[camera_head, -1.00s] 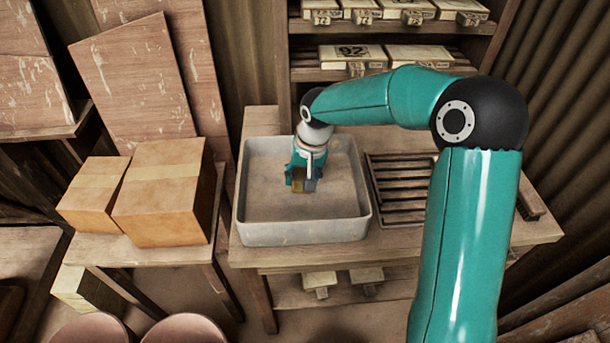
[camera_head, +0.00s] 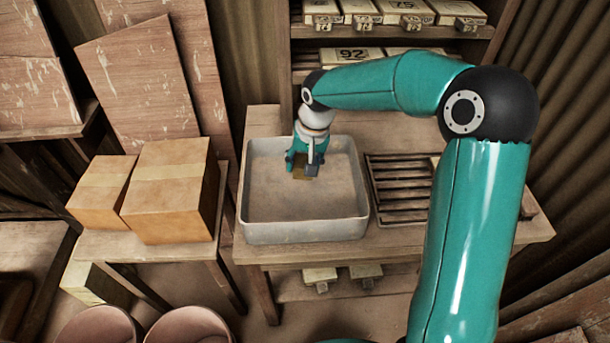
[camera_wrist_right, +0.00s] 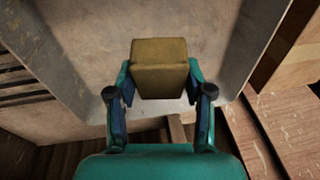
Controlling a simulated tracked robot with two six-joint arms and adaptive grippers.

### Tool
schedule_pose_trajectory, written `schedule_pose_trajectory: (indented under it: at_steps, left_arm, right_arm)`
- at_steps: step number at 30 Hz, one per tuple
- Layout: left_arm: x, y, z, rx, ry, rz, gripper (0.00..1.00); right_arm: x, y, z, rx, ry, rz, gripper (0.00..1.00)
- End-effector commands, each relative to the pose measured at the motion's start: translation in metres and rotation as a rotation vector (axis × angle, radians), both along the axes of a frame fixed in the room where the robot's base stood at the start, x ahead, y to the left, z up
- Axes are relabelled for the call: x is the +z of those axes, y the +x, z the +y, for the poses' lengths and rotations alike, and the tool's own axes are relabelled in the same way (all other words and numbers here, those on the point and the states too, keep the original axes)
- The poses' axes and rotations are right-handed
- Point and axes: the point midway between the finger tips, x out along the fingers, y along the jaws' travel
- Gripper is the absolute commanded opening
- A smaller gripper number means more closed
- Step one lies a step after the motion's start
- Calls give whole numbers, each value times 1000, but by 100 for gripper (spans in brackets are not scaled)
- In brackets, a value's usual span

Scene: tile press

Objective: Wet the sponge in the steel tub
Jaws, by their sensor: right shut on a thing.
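The steel tub (camera_head: 305,229) is a shallow grey rectangular basin on the wooden bench. My right gripper (camera_head: 303,169) reaches down into the tub area, toward its back. It is shut on the sponge (camera_head: 301,174), a brownish-yellow block that shows more clearly in the right wrist view (camera_wrist_right: 159,68). In that view my right gripper's fingers (camera_wrist_right: 160,96) hold the sponge by its two sides, with the tub (camera_wrist_right: 110,35) behind it. Whether the sponge touches the tub floor or any water I cannot tell. My left gripper is not in view.
A dark slatted rack (camera_head: 400,190) lies on the bench right of the tub. Two cardboard boxes (camera_head: 168,190) stand on a low table at left. Shelves (camera_head: 395,45) with numbered boxes stand behind the bench.

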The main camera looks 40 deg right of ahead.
Motion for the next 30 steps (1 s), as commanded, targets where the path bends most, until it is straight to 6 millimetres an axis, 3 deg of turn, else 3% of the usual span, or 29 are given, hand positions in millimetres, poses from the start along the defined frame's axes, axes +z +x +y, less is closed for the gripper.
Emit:
schedule_pose_trajectory:
  at_steps: [15, 30]
  left_arm:
    - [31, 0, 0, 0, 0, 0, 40]
    - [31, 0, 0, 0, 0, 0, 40]
  right_arm:
    - [43, 0, 0, 0, 0, -1, 23]
    - [44, 0, -1, -1, 0, -1, 23]
